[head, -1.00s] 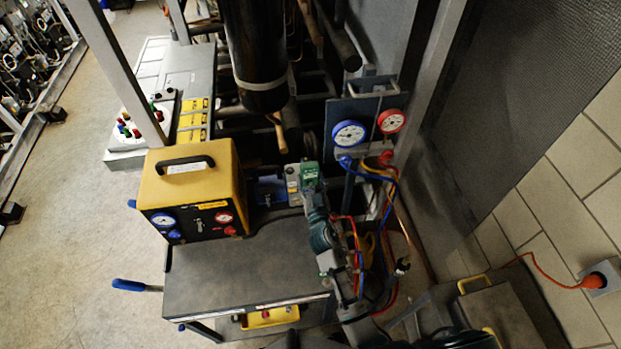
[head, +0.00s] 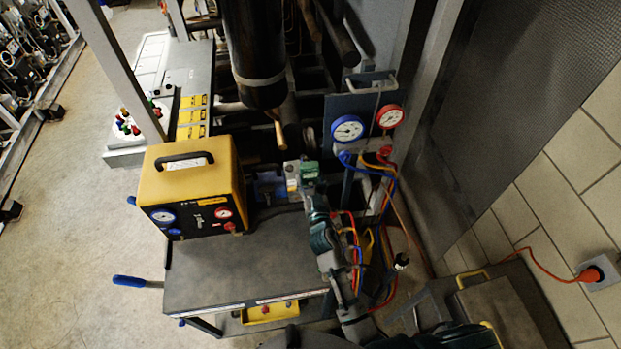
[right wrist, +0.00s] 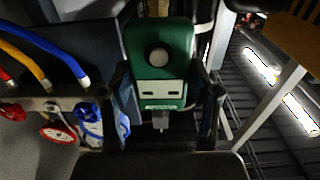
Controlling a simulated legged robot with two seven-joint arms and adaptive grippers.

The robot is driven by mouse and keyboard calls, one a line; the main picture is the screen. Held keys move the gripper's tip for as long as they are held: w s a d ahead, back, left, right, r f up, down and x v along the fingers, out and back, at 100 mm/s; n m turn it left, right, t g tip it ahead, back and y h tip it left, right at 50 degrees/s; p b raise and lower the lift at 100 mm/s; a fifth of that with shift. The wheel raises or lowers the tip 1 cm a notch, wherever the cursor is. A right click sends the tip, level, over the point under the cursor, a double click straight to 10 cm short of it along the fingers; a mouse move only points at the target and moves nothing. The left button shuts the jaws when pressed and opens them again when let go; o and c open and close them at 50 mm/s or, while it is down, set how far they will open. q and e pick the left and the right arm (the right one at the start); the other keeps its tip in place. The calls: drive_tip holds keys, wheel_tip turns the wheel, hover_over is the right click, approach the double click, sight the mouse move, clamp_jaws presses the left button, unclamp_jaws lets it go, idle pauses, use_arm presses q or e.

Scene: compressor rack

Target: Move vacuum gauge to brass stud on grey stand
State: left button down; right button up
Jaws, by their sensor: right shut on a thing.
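The vacuum gauge (head: 309,171) is a small green unit at the end of my right arm, above the far edge of the grey cart. My right gripper (right wrist: 165,103) is shut on it. I cannot make out the brass stud or tell which part is the grey stand. My left gripper is not in view.
A yellow machine (head: 190,180) stands on the grey cart (head: 245,265), left of my right arm. A blue and a red manifold gauge (head: 347,130) hang at right, with hoses close to my arm. A black cylinder (head: 250,50) hangs behind. The cart's front top is clear.

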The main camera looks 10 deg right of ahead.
drive_tip(key=shift+s+f, duration=0.2)
drive_tip(key=shift+s, duration=0.3)
drive_tip(key=shift+s+f, duration=0.15)
drive_tip(key=shift+s, duration=0.3)
idle(0.3)
drive_tip(key=o, duration=1.6)
drive_tip(key=shift+a+r, duration=0.1)
drive_tip(key=shift+r, duration=0.05)
